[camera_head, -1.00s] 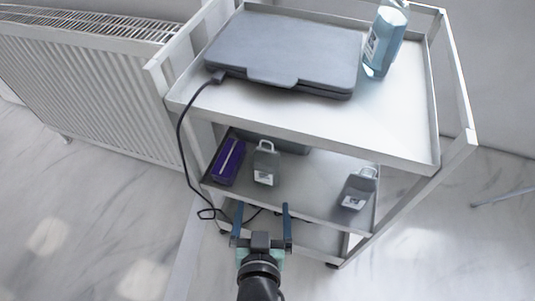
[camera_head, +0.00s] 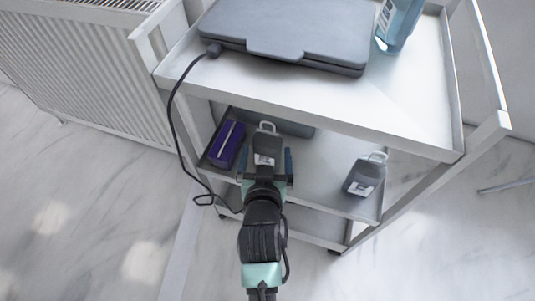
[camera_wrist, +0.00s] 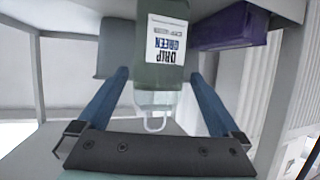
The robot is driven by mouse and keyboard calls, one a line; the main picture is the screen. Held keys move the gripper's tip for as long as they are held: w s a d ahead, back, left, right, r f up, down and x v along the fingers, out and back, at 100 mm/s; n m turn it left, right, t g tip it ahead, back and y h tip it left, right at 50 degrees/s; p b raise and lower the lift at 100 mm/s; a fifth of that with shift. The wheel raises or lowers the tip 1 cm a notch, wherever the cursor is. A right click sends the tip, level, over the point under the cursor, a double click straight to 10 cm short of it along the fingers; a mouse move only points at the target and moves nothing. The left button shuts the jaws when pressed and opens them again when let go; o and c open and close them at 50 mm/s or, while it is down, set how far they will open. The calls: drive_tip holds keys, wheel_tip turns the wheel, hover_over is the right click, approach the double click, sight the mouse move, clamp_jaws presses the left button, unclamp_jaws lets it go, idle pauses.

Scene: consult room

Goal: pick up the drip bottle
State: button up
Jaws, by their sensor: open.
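A grey-green drip bottle (camera_head: 267,143) with a loop on its end and a white label is on the cart's middle shelf. In the wrist view the same bottle (camera_wrist: 148,75) shows loop-down, with "DRIP GREEN" on its label. My gripper (camera_head: 265,167) is open, with one blue finger on each side of the bottle. In the wrist view a gap shows between each finger and the bottle, so it is not clamped. A second, similar looped bottle (camera_head: 365,176) is on the same shelf to the right; its label is too small to read.
A purple box (camera_head: 227,144) sits close to the left of the bottle. A dark case lies behind it. The top shelf (camera_head: 400,110) overhangs, carrying a grey closed device (camera_head: 285,35) and a blue bottle (camera_head: 397,25). A black cable (camera_head: 172,120) hangs at the left.

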sight(267, 151)
drive_tip(key=b+x, duration=0.1)
drive_tip(key=x, duration=0.2)
drive_tip(key=shift+s+f, duration=0.1)
drive_tip(key=shift+w+f+b, duration=0.1)
drive_tip(key=shift+w+b, duration=0.2)
drive_tip(key=shift+w, duration=0.3)
drive_tip(key=shift+c, duration=0.3)
drive_tip(key=c, duration=1.2)
drive_tip(key=shift+c, duration=0.6)
drive_tip(key=shift+r, duration=0.2)
